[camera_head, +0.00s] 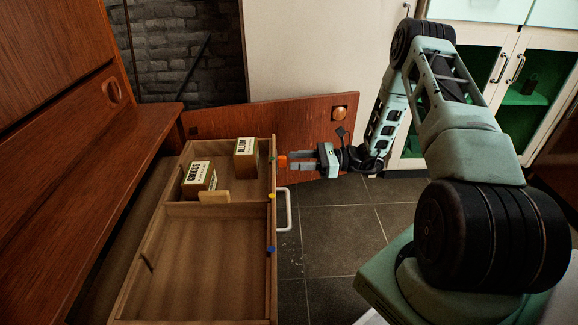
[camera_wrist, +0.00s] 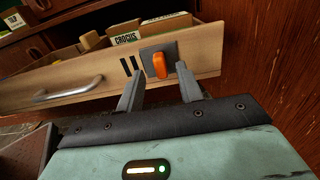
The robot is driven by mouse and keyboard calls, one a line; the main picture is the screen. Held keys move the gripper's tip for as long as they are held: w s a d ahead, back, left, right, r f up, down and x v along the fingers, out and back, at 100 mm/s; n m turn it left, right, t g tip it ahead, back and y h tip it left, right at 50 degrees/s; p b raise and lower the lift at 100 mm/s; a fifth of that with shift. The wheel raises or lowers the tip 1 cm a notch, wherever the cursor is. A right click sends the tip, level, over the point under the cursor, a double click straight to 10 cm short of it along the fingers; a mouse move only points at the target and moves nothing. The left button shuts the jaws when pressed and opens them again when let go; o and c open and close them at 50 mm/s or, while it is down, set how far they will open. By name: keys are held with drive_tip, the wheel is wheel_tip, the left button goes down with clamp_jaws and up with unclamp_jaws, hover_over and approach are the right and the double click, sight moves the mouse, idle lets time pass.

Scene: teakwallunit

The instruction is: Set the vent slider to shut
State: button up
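The vent slider is an orange knob (camera_wrist: 160,65) on a dark plate (camera_wrist: 171,49) on the drawer's front, near its right end in the wrist view. Two black slots (camera_wrist: 130,66) show in the wood just left of the plate. In the head view the orange knob (camera_head: 282,161) shows at the drawer front's far end. My gripper (camera_wrist: 159,73) is open and empty, and its fingertips point at the plate with the knob between them in the picture. It also shows in the head view (camera_head: 291,161) right by the knob. I cannot tell whether a finger touches it.
The drawer (camera_head: 200,208) stands pulled out, with a pale handle (camera_head: 284,208) on its front. Boxes (camera_head: 199,177) labelled with words stand in its far compartment; the near one is empty. A reddish wooden door (camera_head: 312,115) stands open just behind my gripper. The tiled floor (camera_head: 335,232) is clear.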

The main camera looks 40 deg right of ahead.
drive_tip(key=shift+b+x, duration=0.3)
drive_tip(key=shift+x, duration=1.2)
clamp_jaws()
drive_tip(key=s+p, duration=0.1)
drive_tip(key=s+a, duration=0.1)
drive_tip(key=s+a+p, duration=0.1)
drive_tip(key=shift+s+a+p, duration=0.25)
drive_tip(key=shift+s+p, duration=0.05)
drive_tip(key=shift+s, duration=0.1)
unclamp_jaws()
